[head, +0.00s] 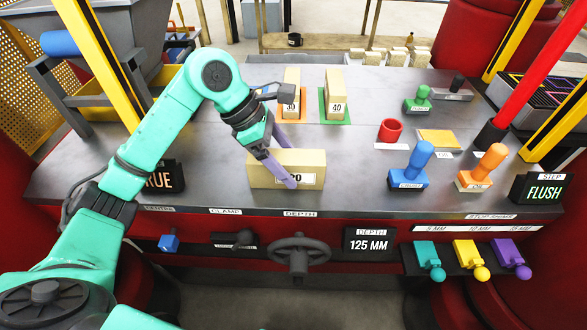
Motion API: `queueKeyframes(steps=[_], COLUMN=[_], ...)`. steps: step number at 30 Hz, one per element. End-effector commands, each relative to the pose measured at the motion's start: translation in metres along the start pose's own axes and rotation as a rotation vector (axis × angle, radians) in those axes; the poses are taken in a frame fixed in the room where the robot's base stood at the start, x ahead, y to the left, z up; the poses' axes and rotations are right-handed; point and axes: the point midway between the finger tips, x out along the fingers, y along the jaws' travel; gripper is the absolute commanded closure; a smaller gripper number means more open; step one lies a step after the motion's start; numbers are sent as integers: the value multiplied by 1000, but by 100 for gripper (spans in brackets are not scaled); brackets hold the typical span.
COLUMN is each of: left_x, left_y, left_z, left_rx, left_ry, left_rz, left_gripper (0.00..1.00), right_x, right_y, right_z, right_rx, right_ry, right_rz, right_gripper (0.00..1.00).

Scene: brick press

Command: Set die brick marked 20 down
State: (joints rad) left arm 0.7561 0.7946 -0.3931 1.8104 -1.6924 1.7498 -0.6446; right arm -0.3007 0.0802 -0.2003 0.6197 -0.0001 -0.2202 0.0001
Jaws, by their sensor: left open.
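The tan die brick marked 20 (262,172) sits upright on the grey table near its front edge, with its number label facing me. My left gripper (286,163) is open and straddles the brick. One purple finger crosses the brick's front face beside the label and partly covers it. The other finger shows behind the brick's top edge, and its tip is hidden. I cannot tell whether either finger touches the brick. My right gripper is out of view.
Bricks marked 30 (292,82) and 40 (335,85) stand behind on orange and green mats. A red cup (390,130), a blue stamp (411,166) and an orange stamp (485,164) stand to the right. A handwheel (299,256) sits below the front edge.

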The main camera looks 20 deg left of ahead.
Motion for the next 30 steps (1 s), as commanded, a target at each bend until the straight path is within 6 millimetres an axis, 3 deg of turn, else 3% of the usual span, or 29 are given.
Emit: queueKeyframes(steps=[6,12,30], left_x=[-53,-87,-93], left_y=[1,0,0], left_z=[0,0,0], left_rx=[0,0,1], left_ry=[-1,-1,-1], left_rz=[7,3,1], left_gripper=[14,14,14], right_x=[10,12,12], right_y=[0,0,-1], right_z=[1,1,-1], right_rx=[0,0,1], right_ry=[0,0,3], right_rz=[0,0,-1], right_gripper=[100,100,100])
